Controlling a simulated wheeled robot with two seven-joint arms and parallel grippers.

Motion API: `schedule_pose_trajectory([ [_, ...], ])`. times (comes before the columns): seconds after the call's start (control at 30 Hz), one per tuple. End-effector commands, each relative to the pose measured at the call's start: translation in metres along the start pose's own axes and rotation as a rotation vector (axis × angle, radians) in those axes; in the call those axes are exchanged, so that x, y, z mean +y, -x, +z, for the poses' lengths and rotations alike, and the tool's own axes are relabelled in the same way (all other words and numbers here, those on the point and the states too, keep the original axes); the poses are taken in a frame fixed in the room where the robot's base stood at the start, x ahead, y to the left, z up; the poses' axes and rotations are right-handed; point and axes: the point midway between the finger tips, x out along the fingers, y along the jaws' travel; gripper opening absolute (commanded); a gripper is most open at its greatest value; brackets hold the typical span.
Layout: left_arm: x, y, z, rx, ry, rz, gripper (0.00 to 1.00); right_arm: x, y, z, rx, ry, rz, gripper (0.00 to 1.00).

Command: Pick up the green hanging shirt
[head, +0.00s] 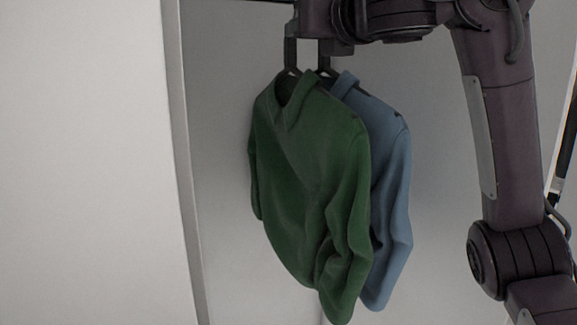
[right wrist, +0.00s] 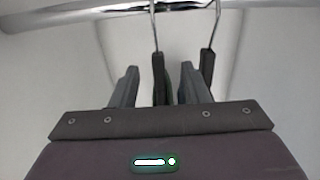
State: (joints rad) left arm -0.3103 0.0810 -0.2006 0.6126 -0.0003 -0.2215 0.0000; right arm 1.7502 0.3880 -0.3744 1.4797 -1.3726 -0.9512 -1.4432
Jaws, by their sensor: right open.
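The green shirt (head: 308,180) hangs upright on a dark hanger (head: 291,52), in front of and partly covering a blue shirt. My right gripper (head: 322,42) is at the height of the hanger necks, just above the shirt collars. In the right wrist view its two fingers (right wrist: 159,80) are apart, with one dark hanger neck (right wrist: 158,75) standing between them. Whether the fingers touch the neck cannot be told. My left gripper is not in view.
The blue shirt (head: 392,190) hangs close behind the green one. Its hanger neck (right wrist: 208,68) appears just right of the right finger. A metal rail (right wrist: 90,12) runs above. A pale panel (head: 90,160) stands at the left, and a plain grey wall (head: 222,230) is behind.

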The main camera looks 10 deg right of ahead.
Motion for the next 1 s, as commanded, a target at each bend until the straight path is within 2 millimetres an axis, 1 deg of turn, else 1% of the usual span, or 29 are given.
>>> schedule_pose_trajectory([
  [0.07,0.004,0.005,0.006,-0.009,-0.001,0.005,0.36,0.0,-0.006,0.0,0.004,-0.005,0.001,0.42],
  [0.17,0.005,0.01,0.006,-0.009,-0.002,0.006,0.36,0.0,-0.011,0.001,0.006,-0.004,-0.001,0.42],
  [0.27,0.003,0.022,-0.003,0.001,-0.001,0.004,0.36,0.001,-0.022,0.004,0.009,-0.004,-0.001,0.42],
  [0.4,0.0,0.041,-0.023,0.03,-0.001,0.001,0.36,0.004,-0.041,0.006,0.009,-0.005,-0.002,0.42],
  [0.5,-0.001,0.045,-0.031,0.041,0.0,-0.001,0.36,0.003,-0.053,0.004,0.008,-0.004,-0.002,0.42],
  [0.63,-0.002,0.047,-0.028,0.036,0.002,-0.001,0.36,0.003,-0.059,0.003,0.005,-0.004,-0.003,0.42],
  [0.83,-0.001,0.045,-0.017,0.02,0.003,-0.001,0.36,0.003,-0.059,0.001,0.004,-0.003,-0.002,0.42],
  [0.87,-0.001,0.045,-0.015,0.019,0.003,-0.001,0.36,0.003,-0.059,0.002,0.004,-0.003,-0.002,0.39],
  [1.0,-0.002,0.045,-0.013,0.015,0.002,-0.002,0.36,0.003,-0.059,0.002,0.005,-0.004,-0.002,0.21],
])
